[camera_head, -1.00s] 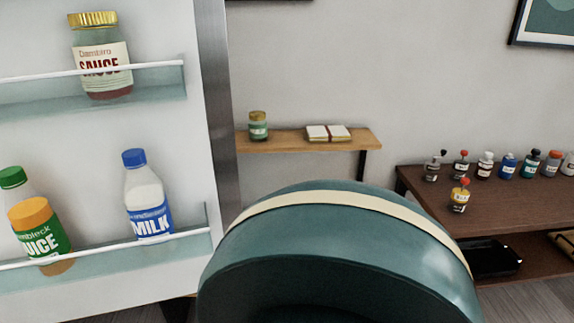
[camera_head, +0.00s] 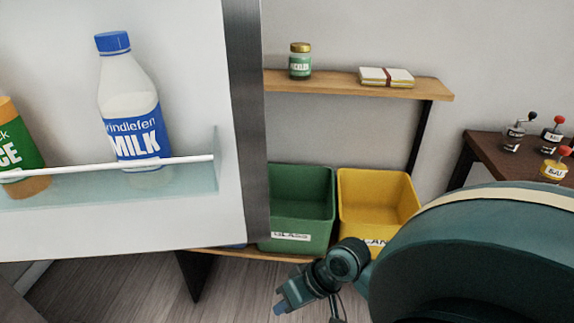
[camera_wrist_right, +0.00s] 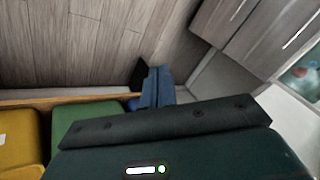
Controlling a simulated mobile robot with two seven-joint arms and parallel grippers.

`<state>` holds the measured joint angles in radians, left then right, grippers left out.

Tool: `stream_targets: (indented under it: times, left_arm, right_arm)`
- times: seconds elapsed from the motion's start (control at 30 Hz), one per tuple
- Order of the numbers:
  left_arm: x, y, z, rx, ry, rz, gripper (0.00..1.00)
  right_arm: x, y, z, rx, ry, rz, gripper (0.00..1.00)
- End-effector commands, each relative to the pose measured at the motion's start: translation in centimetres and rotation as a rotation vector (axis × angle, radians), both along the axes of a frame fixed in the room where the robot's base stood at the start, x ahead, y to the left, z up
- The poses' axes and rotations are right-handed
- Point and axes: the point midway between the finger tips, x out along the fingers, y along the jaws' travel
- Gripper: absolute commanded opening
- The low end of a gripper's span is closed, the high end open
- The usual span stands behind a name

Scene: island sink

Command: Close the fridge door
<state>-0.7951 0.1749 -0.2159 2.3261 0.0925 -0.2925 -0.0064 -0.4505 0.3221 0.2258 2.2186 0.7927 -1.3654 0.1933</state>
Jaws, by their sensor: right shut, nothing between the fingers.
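The fridge door (camera_head: 195,60) stands open on the left of the head view, its white inner side facing me and its grey metal edge upright. A milk bottle (camera_head: 133,115) with a blue cap and a partly cut-off juice bottle (camera_head: 18,145) stand in its clear door shelf. My right gripper (camera_head: 280,308) is shut and empty, low in the head view, below and right of the door's lower corner and apart from it in the picture. Its blue fingers also show in the right wrist view (camera_wrist_right: 156,78). My left gripper is not in view.
A green bin (camera_head: 300,205) and a yellow bin (camera_head: 378,205) stand on a low shelf behind the door. A wooden shelf above holds a jar (camera_head: 300,60) and a book stack (camera_head: 386,77). A dark table (camera_head: 485,150) stands right. Wood floor (camera_head: 100,285) shows below.

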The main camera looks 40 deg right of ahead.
Motion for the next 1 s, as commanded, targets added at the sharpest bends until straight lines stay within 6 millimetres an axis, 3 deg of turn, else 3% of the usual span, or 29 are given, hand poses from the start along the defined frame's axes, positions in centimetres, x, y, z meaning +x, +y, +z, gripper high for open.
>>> stream_targets:
  times: [0.17, 0.3, 0.4, 0.53, 0.63, 0.73, 1.0]
  left_arm:
    - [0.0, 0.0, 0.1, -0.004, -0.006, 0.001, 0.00]
    - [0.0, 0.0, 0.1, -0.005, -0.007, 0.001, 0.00]
    - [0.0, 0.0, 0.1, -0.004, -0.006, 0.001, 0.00]
    - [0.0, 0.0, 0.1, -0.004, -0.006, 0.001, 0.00]
    - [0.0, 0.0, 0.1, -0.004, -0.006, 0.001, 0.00]
    - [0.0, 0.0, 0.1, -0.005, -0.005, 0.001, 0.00]
    - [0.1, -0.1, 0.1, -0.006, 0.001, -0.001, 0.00]
  right_arm:
    - [4.6, -5.4, 5.5, 0.324, -0.066, -0.190, 0.00]
    - [7.8, -10.3, 12.6, 0.610, -0.168, -0.325, 0.00]
    - [9.0, -13.5, 17.6, 0.790, -0.243, -0.387, 0.00]
    - [9.4, -16.6, 22.7, 0.964, -0.315, -0.427, 0.00]
    - [9.4, -17.8, 24.8, 1.036, -0.346, -0.435, 0.00]
    - [9.6, -18.0, 25.6, 1.063, -0.355, -0.437, 0.00]
    - [13.0, -15.4, 25.7, 1.063, -0.353, -0.433, 0.00]
